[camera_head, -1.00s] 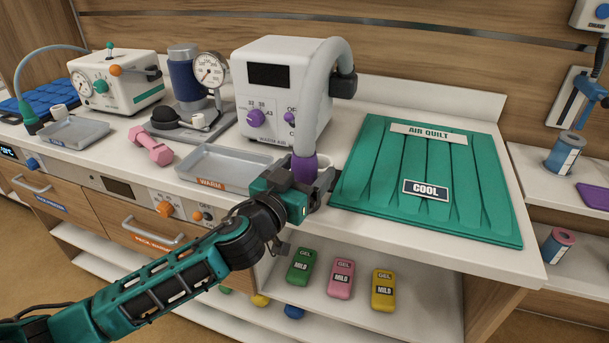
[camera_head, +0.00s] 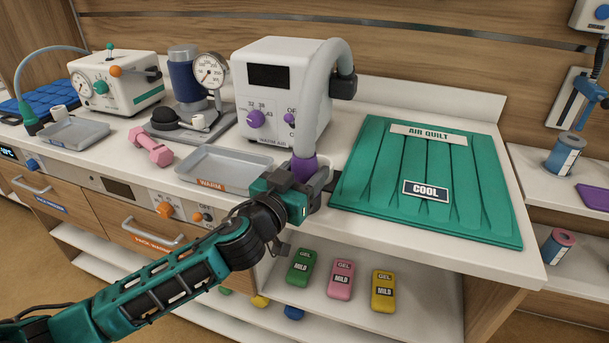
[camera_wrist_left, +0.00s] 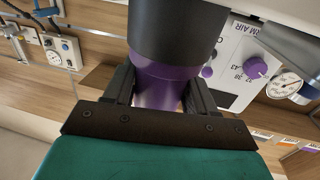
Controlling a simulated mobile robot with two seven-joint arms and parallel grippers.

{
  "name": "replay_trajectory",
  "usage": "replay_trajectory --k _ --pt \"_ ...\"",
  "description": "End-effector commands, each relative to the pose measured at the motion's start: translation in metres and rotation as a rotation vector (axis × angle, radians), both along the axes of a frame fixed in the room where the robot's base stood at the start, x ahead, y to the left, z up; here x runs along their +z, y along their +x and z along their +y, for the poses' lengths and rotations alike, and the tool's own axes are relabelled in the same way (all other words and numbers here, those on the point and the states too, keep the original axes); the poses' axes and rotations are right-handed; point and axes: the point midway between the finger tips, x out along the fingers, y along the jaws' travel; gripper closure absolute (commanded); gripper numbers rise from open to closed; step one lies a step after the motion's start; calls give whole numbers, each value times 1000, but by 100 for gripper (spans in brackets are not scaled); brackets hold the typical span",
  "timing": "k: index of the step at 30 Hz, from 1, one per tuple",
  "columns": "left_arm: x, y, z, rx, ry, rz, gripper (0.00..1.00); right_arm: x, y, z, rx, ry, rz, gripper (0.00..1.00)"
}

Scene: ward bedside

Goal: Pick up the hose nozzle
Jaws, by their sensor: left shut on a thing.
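The hose nozzle (camera_head: 304,167) is a purple cuff at the lower end of the grey hose (camera_head: 318,95), in front of the warm-air unit (camera_head: 276,90). My left gripper (camera_head: 312,182) is shut on the nozzle, its two fingers on either side of it. In the left wrist view the purple nozzle (camera_wrist_left: 158,88) stands between the dark fingers (camera_wrist_left: 160,92), with a wide dark grey section beyond it. The nozzle's lower end is partly hidden behind the gripper. My right gripper is not in view.
A green air quilt (camera_head: 425,170) lies right of the gripper. A metal tray (camera_head: 225,164) marked WARM is to the left, with a pink dumbbell (camera_head: 151,146) beyond it. Gel packs (camera_head: 341,279) lie on the shelf below the counter edge.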

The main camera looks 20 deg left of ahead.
Motion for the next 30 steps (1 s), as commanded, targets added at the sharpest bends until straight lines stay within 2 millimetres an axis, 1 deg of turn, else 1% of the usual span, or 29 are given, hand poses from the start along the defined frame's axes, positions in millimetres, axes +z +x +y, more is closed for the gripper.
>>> replay_trajectory --k 5,8,11,14,21,24,27,30 --pt "8 0 0 0 -1 -3 73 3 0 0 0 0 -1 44" --pt "19 0 0 0 -2 -4 73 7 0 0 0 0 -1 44" --pt "37 0 0 0 0 -5 73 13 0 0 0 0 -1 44" --pt "62 0 0 0 -2 -8 73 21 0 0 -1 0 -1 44" --pt "132 0 0 -1 -3 -9 73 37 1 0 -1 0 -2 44" --pt "156 0 0 -2 -1 -8 73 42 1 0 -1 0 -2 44" --pt "175 0 0 -1 -1 -6 73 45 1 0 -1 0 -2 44" --pt "189 0 0 0 -1 -5 73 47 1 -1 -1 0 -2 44"
